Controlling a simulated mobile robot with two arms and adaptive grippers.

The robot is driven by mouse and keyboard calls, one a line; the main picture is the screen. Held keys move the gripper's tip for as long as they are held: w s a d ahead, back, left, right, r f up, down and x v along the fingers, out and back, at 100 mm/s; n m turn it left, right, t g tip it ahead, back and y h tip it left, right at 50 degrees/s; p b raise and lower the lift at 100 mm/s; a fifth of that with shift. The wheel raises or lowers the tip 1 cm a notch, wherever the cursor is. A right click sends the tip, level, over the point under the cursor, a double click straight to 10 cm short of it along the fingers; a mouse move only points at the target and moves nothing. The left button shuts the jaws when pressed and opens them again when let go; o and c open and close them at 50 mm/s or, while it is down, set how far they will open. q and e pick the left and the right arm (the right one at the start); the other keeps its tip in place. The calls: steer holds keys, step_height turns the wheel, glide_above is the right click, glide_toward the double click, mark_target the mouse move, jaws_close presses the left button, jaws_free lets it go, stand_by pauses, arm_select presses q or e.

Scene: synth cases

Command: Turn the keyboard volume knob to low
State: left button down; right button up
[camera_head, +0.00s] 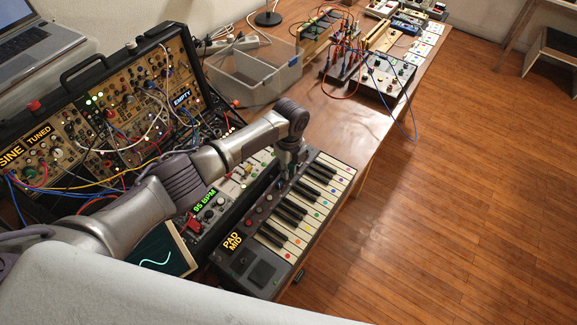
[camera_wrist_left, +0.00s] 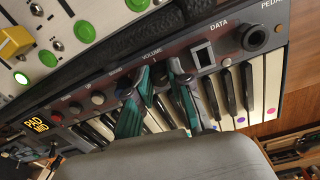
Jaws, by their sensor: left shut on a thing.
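The keyboard (camera_head: 318,208) is a dark unit with black and white keys and coloured dots, at the table's front edge. Its small display reads "PAD MID" (camera_wrist_left: 36,124). In the left wrist view a "VOLUME" label is printed on its panel. My left gripper (camera_head: 288,166) reaches down onto the panel's far part. Its teal fingers (camera_wrist_left: 160,78) are shut on the volume knob (camera_wrist_left: 159,76), just below that label. The fingers hide most of the knob, and I cannot read its setting. My right gripper is not in view.
A row of small round knobs (camera_wrist_left: 75,107) lies beside the gripper. A mixer-like box reading "95 BPM" (camera_head: 205,200) sits close behind the keyboard. A cabled synth case (camera_head: 100,115), a clear bin (camera_head: 255,72) and a patched box (camera_head: 388,78) stand beyond.

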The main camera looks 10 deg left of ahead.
arm_select(q)
steer(key=n+p, duration=0.1)
steer(key=n, duration=0.2)
steer(key=n+p, duration=0.1)
steer(key=n, duration=0.2)
steer(key=shift+r+n, duration=0.2)
steer(key=shift+n, duration=0.1)
steer(key=n+p, duration=0.2)
steer(key=n, duration=0.4)
steer(key=shift+p, duration=0.3)
steer(key=n+p, duration=0.2)
steer(key=n, duration=0.4)
steer(key=shift+n+h, duration=0.3)
steer(key=shift+n, duration=0.1)
steer(key=n+p, duration=0.1)
steer(key=n, duration=0.5)
steer(key=n+p, duration=0.1)
steer(key=n, duration=0.3)
steer(key=shift+d+n+t, duration=0.1)
steer(key=shift+n+t, duration=0.2)
steer(key=shift+n, duration=0.1)
steer(key=n, duration=0.3)
steer(key=shift+n, duration=0.3)
steer(key=n, duration=0.4)
steer(key=shift+f, duration=0.1)
steer(key=shift+n, duration=2.1)
